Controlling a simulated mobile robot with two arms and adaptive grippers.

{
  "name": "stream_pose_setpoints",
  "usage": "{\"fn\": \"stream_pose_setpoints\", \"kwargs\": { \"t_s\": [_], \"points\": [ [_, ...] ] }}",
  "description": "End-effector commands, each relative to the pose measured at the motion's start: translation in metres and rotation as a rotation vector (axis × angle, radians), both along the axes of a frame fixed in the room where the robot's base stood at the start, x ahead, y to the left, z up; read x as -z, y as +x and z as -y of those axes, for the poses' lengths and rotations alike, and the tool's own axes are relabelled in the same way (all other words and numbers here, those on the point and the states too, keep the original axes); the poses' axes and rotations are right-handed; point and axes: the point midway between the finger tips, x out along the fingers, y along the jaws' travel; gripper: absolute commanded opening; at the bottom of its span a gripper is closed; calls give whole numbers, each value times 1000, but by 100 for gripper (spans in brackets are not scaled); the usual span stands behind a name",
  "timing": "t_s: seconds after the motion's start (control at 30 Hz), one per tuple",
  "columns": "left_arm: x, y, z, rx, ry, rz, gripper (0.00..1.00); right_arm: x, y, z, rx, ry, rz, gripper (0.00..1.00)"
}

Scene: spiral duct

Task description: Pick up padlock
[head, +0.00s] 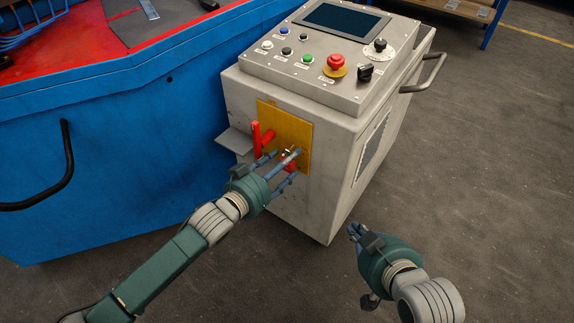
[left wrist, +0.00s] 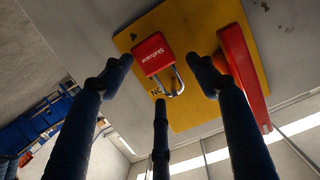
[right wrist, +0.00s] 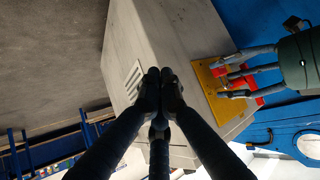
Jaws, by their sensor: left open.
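The padlock (left wrist: 152,54) has a red body with white lettering and a metal shackle. In the left wrist view it is in front of the yellow plate (left wrist: 190,30), ahead of and between my left gripper's spread fingers (left wrist: 160,82). In the head view, my left gripper (head: 283,166) reaches the yellow plate on the grey cabinet's side, and its fingers mostly hide the padlock (head: 289,167). My left gripper is open; I cannot tell whether it touches the padlock. My right gripper (head: 355,232) is away from the cabinet, fingertips together and empty in the right wrist view (right wrist: 160,88).
A red handle (head: 256,138) stands on the plate beside the padlock. The grey cabinet (head: 340,150) has a control panel on top and a side handle (head: 425,75). A blue machine (head: 110,150) stands at the left. The floor on the right is clear.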

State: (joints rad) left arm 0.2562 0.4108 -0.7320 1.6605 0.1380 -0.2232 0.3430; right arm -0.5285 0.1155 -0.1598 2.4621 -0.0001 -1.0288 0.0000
Motion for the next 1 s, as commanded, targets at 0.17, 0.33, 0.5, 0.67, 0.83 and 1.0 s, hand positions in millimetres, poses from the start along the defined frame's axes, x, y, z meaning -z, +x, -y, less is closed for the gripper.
{"fn": "stream_pose_setpoints", "kwargs": {
  "t_s": [0.17,0.33,0.5,0.67,0.83,1.0],
  "points": [
    [1,4,4,1,-1,-1,59,-8,8,-3,-3,11,46,0],
    [1,5,4,1,-1,-1,59,-8,8,-3,-3,11,47,0],
    [1,4,4,1,-1,-1,33,-8,8,-3,-3,11,47,0],
    [1,4,4,1,-1,1,15,-8,8,-3,-2,10,46,0],
    [0,4,4,1,-1,2,15,-8,8,-3,-2,10,46,0],
    [-1,4,4,1,-1,2,15,-8,8,-3,-2,10,44,0]
  ]
}}
